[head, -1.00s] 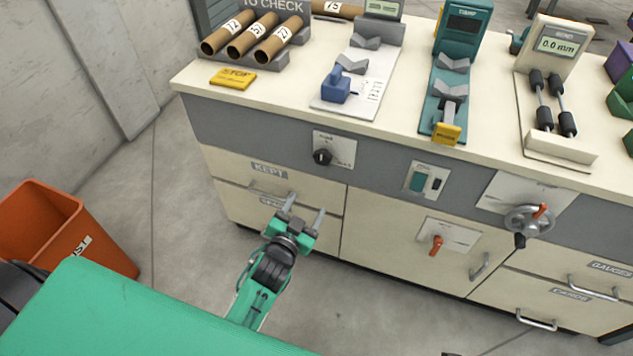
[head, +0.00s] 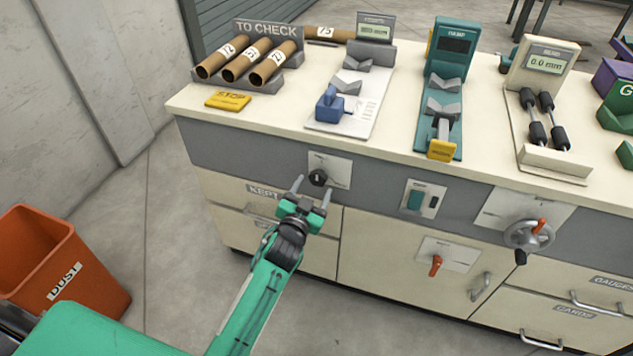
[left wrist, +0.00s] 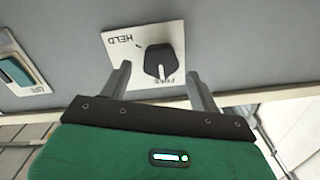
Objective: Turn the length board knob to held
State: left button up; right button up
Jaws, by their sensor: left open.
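The length board knob (head: 318,177) is a black pointer knob on a white plate (head: 341,170) on the grey front of the bench. In the left wrist view the knob (left wrist: 160,62) sits on its plate, with the word HELD (left wrist: 122,40) readable and a second label partly hidden by the knob. My left gripper (head: 311,188) is open, its two fingers pointing at the panel just below the knob. In the left wrist view its fingertips (left wrist: 155,75) stand apart, one on either side of the knob's lower part, and contact is not visible. My right gripper is not in view.
On the bench top are the length board (head: 345,112) with a blue slider, cardboard tubes in the TO CHECK rack (head: 240,85) and a yellow STOP tag (head: 228,100). A crank wheel (head: 528,236) and red handle (head: 436,265) are to the right. An orange dust bin (head: 95,290) stands at left.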

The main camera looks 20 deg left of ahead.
aim_at(317, 180)
pick_arm(q)
jog(key=shift+w, duration=1.7)
jog(key=shift+c, duration=0.2)
jog(key=c, duration=0.9)
